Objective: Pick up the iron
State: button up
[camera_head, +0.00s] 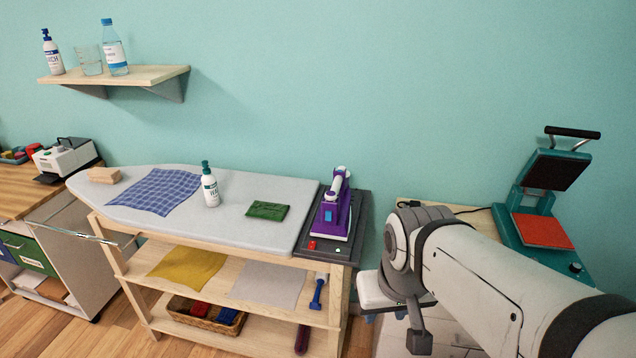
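The iron (334,211) is purple and white, with its pale handle at the top. It stands on the dark rest plate (357,252) at the right end of the ironing board (236,230). My arm comes in from the lower right, and its wrist is to the right of the iron and lower in the picture, apart from it. My gripper (385,315) seems to show only in part below the wrist, mostly hidden by my own arm. Its finger opening is not clear. Nothing is seen holding the iron.
A white bottle (211,188), a blue checked cloth (158,190), a folded green cloth (268,211) and a wooden block (104,175) are on the board. Shelves with cloths and a basket are below. A heat press (545,205) stands at right. A wall shelf (120,76) is upper left.

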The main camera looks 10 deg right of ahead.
aim_at(339, 229)
jog(key=i, duration=0.95)
jog(key=z, duration=0.05)
